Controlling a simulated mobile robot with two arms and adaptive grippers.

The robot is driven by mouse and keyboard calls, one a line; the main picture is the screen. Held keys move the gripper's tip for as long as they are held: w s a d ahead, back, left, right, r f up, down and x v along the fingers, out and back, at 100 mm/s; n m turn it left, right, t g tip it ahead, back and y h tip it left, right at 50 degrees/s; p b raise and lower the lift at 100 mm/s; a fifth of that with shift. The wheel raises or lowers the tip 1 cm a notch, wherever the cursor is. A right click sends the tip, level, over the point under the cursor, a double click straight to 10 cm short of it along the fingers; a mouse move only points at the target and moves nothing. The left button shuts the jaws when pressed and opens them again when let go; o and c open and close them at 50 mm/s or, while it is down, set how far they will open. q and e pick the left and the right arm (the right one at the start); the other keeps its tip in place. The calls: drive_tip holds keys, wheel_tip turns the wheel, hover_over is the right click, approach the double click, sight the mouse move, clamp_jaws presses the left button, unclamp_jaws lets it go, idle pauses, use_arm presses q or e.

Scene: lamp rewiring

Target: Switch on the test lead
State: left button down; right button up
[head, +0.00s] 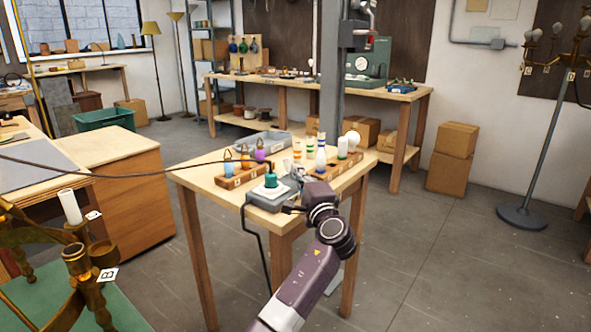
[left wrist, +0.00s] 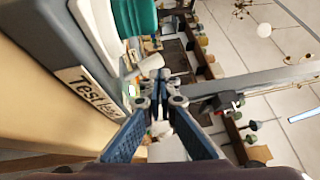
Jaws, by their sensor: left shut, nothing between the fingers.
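The test lead unit is a grey box (head: 268,203) with a green socket-like top (head: 270,182), at the near edge of the small wooden table. In the left wrist view its grey side (left wrist: 55,45) fills the upper left, with a "Test lead" label (left wrist: 90,92) and the green part (left wrist: 133,16). My left gripper (head: 293,203) is at the right side of the box, low and close to it. Its fingers (left wrist: 163,88) are shut and empty, beside the labelled face. A small white piece (left wrist: 152,64) shows just beyond the tips. Contact and the switch position cannot be told. My right gripper is out of view.
The small table (head: 215,190) also holds a wooden block with coloured items (head: 240,175), a grey tray (head: 262,140) and a rack of bulbs (head: 343,165). A dark cable crosses from the left to this table. A brass chandelier (head: 85,255) stands at near left. The floor (head: 440,260) at right is clear.

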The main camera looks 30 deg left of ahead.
use_arm(q)
drive_tip(key=v, duration=1)
drive_tip(key=shift+w, duration=0.1)
